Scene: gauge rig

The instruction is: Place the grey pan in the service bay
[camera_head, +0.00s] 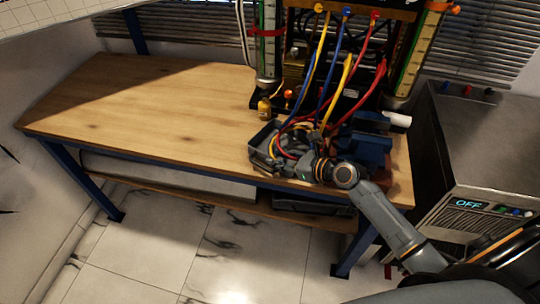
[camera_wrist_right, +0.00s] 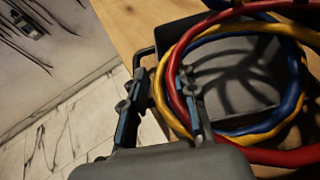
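The grey pan (camera_head: 262,158) sits on the wooden table near its front edge, below the gauge rig, with coiled hoses in and over it. In the right wrist view the pan (camera_wrist_right: 232,85) shows its dark inside and a handle at its left side. My right gripper (camera_head: 305,158) is at the pan's right part in the head view. My left gripper is out of view. I cannot make out which place is the service bay.
Red, yellow and blue hoses (camera_head: 327,65) hang from the rig onto the pan. A blue vise-like block (camera_head: 365,145) stands right of my gripper. A metal cabinet marked OFF (camera_head: 475,150) is at the right. The table's left half (camera_head: 140,105) is clear.

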